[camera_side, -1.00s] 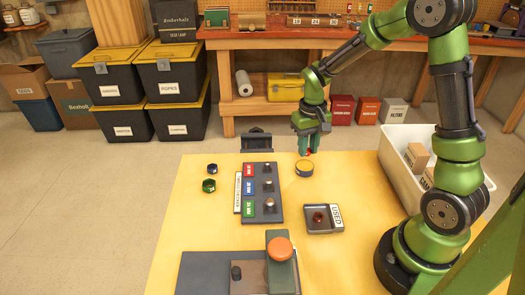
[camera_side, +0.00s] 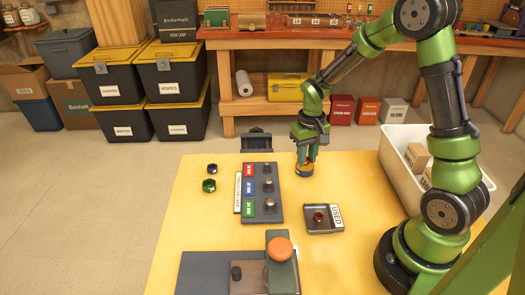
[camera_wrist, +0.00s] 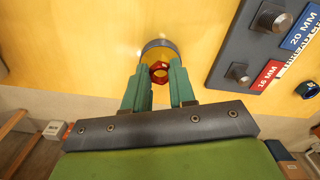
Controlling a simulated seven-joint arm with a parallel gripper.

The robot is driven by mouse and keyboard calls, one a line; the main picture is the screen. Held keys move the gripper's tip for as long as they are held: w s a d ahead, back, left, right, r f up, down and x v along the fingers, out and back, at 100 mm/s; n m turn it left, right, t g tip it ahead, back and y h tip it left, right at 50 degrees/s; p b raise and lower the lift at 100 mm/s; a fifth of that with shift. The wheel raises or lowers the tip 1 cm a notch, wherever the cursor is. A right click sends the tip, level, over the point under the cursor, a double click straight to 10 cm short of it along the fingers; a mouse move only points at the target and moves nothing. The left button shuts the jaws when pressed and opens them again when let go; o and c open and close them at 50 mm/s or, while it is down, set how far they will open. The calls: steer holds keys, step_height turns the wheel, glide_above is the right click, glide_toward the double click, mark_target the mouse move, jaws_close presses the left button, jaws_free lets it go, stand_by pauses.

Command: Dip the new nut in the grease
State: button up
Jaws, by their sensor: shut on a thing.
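My gripper (camera_side: 305,161) points down over the round grease tin (camera_side: 304,172) near the far edge of the yellow table. It is shut on a red hex nut (camera_wrist: 159,71), which shows between the green fingertips in the wrist view. The tin (camera_wrist: 160,43) has a dark rim and yellow grease inside. The nut is at the tin's opening; how deep it sits in the grease, I cannot tell. In the side view the fingers and tin hide most of the nut.
A size board with metal studs (camera_side: 262,208) lies left of the tin. A blue nut (camera_side: 212,168) and a green nut (camera_side: 209,185) sit further left. The USED tray (camera_side: 323,229) holds a brownish-red nut (camera_side: 319,217). A white bin (camera_side: 395,160) stands at right.

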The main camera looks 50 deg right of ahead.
steer(key=shift+f, duration=0.6)
stand_by(1.3)
steer(key=shift+r, duration=0.15)
step_height(320, 180, up, 7)
stand_by(0.8)
stand_by(0.3)
